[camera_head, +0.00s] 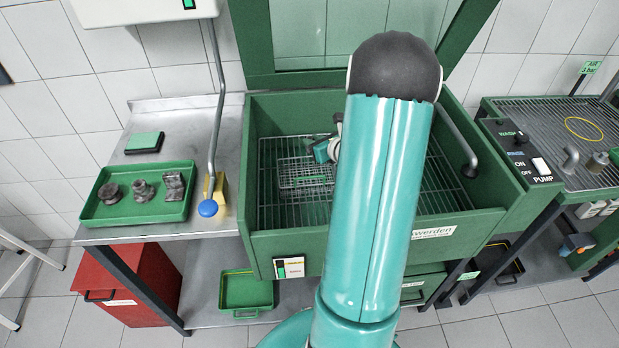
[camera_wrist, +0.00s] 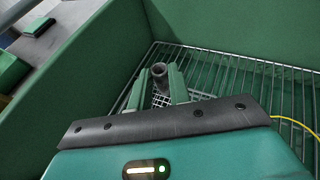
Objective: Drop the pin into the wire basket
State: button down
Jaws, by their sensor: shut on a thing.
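The wire basket (camera_head: 306,171) sits on the grate inside the green wash cabinet in the head view, partly hidden by my arm. In the wrist view a patch of its mesh (camera_wrist: 161,100) shows beneath the fingers. My gripper (camera_wrist: 159,82) is shut on the pin (camera_wrist: 159,70), a dark grey hollow cylinder held between the two green fingertips. The pin appears above the basket mesh; its height over it I cannot tell. In the head view my gripper (camera_head: 322,151) shows only partly beside my arm, and the pin is not visible there.
The green cabinet walls (camera_head: 262,215) surround the grate (camera_head: 440,190). A green tray (camera_head: 103,212) with several dark parts lies on the left bench. A pump control box (camera_head: 520,150) stands at the right.

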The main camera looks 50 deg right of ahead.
jog(key=shift+s+f, duration=0.15)
jog(key=shift+f, duration=1.95)
jog(key=c, duration=1.2)
grip_release()
jog(key=shift+c, duration=0.2)
jog(key=shift+a, duration=0.1)
jog(key=v, duration=1.3)
jog(key=shift+s, duration=0.35)
jog(key=shift+a+r, duration=0.1)
jog(key=shift+r, duration=0.05)
